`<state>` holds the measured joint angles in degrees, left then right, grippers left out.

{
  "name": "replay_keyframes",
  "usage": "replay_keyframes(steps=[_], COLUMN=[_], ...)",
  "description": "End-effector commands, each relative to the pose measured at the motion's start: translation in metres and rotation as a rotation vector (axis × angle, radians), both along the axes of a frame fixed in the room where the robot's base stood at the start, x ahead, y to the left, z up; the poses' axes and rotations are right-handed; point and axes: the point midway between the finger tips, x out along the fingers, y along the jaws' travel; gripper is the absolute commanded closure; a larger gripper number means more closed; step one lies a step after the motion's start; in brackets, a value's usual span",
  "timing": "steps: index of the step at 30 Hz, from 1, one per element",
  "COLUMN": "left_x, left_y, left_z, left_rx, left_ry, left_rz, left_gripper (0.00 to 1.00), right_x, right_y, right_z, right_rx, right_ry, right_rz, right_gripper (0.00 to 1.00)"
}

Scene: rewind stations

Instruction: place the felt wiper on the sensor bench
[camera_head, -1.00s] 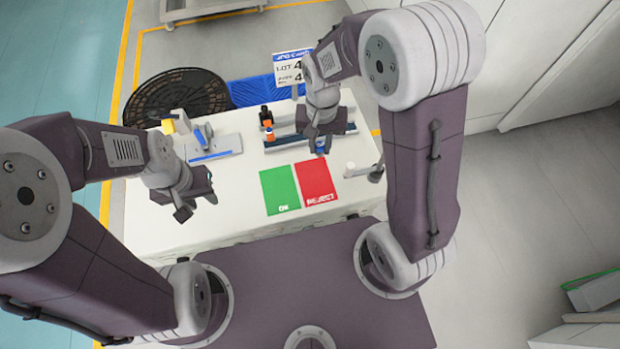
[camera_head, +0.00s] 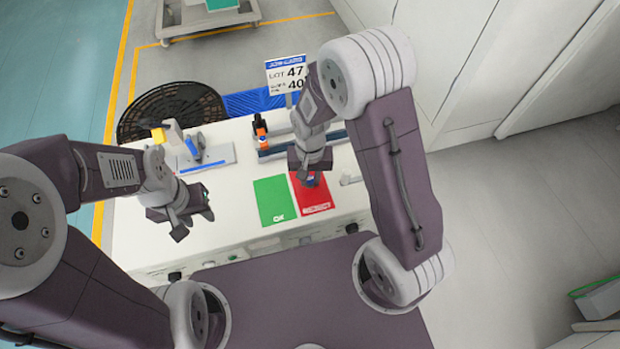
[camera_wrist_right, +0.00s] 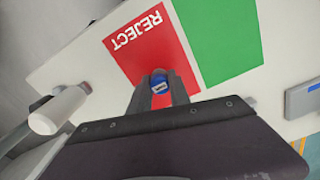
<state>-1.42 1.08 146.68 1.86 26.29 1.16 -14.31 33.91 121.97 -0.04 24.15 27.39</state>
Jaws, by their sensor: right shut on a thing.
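My right gripper (camera_head: 312,180) is over the red REJECT mat (camera_head: 318,205) on the white bench (camera_head: 235,225). In the right wrist view its two dark fingers are shut on a small round blue thing (camera_wrist_right: 159,85) with a white mark and some red at its top. I cannot tell for sure whether this is the felt wiper; most of it is hidden between the fingers. My left gripper (camera_head: 194,222) is empty, its fingers apart, above the bench's left part. I cannot tell whether this white bench is the sensor bench.
A green OK mat (camera_head: 274,202) lies beside the red one. Behind are a black and orange bottle (camera_head: 260,131), a dark blue rail (camera_head: 275,152) and a grey plate fixture (camera_head: 215,157). A lot sign (camera_head: 287,75) rises behind.

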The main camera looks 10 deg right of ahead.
Motion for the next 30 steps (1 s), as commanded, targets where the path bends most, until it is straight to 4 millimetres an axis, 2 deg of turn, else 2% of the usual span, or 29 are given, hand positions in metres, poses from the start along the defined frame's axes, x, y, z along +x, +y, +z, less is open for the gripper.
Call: replay_keyframes(steps=[11,12,14,23,26,30], left_x=[0.0,0.0,0.0,0.0,0.0,0.0], left_y=[0.0,0.0,0.0,0.0,0.0,0.0], left_z=[-0.003,-0.003,-0.002,-0.001,0.002,0.008], left_rx=[0.0,0.0,0.0,0.0,0.0,0.0], left_ry=[0.0,0.0,0.0,0.0,0.0,0.0], left_rz=[0.0,0.0,0.0,0.0,0.0,0.0], left_gripper=[0.64,0.64,0.64,0.64,0.64,0.64], right_x=[0.0,0.0,0.0,0.0,0.001,0.002], right_y=[0.0,0.0,0.0,0.0,0.0,0.0], right_z=[-0.006,-0.005,-0.005,-0.003,0.007,0.042], right_rx=[0.0,0.001,0.001,0.001,0.001,0.002], right_ry=[-0.001,-0.001,-0.001,-0.001,-0.004,-0.009], right_rz=[0.0,0.0,0.0,0.0,0.0,0.0], right_gripper=[1.0,0.72,0.55,0.55,0.55,0.55])
